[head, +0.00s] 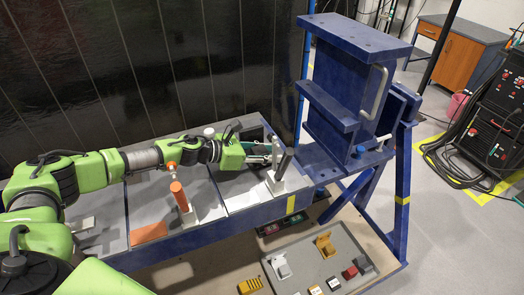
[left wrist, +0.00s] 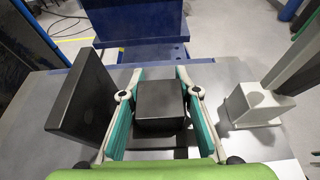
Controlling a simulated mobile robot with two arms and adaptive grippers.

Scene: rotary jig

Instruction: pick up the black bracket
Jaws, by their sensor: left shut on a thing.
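The black bracket shows in the left wrist view as a dark block (left wrist: 162,102) between my left gripper's teal fingers, with a tall dark plate (left wrist: 85,108) leaning at the left. A finger hides where block and plate would join. My left gripper (left wrist: 160,108) is shut on the block, one finger along each side. In the head view my left gripper (head: 266,152) is low over the grey top of the blue bench, and the bracket is mostly hidden there. My right gripper is not in view.
A white bracket (left wrist: 250,106) stands close at the right of the gripper, also in the head view (head: 275,184). An orange-topped piece (head: 179,195) stands nearer on the bench. A large blue frame (head: 345,90) rises at the right. A grey tray (head: 345,250) of parts lies below.

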